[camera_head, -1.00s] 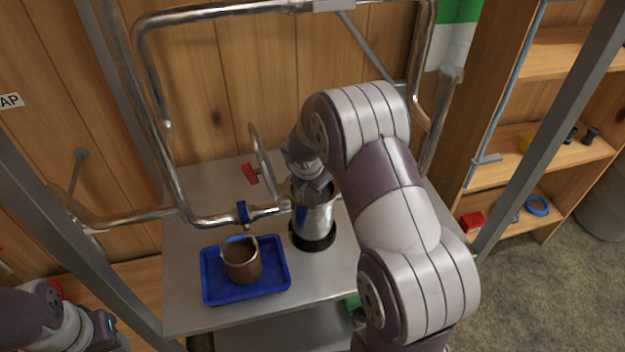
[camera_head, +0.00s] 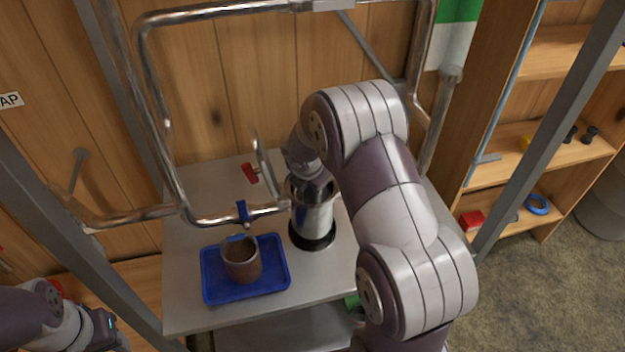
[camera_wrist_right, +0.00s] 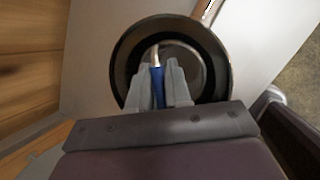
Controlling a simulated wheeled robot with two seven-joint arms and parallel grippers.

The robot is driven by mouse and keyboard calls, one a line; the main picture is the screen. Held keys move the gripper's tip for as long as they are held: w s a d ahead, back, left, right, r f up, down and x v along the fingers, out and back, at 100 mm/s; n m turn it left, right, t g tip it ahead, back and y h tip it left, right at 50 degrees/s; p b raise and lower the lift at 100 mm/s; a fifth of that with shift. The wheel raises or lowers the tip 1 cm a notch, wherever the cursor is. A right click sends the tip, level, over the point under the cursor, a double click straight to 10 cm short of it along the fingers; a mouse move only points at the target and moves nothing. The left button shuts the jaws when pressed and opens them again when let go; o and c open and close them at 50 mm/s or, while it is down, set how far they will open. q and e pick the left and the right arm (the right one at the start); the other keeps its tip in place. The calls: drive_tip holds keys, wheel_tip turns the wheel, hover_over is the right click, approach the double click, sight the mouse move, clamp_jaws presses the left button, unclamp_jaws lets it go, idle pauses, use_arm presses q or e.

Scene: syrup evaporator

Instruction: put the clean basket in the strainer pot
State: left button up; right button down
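The strainer pot (camera_head: 313,222) is a shiny metal cylinder on a dark round base on the metal table. My right gripper reaches down into its mouth from above, and my wrist hides most of the opening. In the right wrist view, the fingers of my right gripper (camera_wrist_right: 160,88) are closed on a blue handle (camera_wrist_right: 158,88) inside the round rim of the pot (camera_wrist_right: 222,60). A grey round basket (camera_wrist_right: 188,68) shows within the rim, partly hidden by the fingers. My left gripper (camera_head: 108,328) is at the lower left, far from the pot; its fingers are unclear.
A blue tray (camera_head: 276,283) left of the pot holds a brown, stained basket (camera_head: 243,264) with a blue handle. A pipe with a blue valve handle (camera_head: 242,211) and a red one (camera_head: 250,172) runs close behind. Wooden shelves (camera_head: 545,150) stand at the right.

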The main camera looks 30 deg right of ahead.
drive_tip(key=c, duration=1)
unclamp_jaws()
drive_tip(key=v, duration=1.2)
drive_tip(key=shift+s+a+r, duration=0.15)
drive_tip(key=shift+a+r, duration=0.05)
drive_tip(key=shift+r, duration=0.1)
drive_tip(key=s+a+f+m+y, duration=0.1)
drive_tip(key=s+a+f+m, duration=0.1)
drive_tip(key=s+m, duration=0.3)
drive_tip(key=s+a+f+m+g+y, duration=0.1)
drive_tip(key=s+a+f+m, duration=0.2)
drive_tip(key=m, duration=0.6)
drive_tip(key=s+a+f+m+g+y+b, duration=0.1)
drive_tip(key=s+a+f+m, duration=0.1)
drive_tip(key=s+m, duration=0.5)
drive_tip(key=shift+s+a+f+m, duration=0.2)
drive_tip(key=shift+s+a+m, duration=0.25)
drive_tip(key=shift+a, duration=0.4)
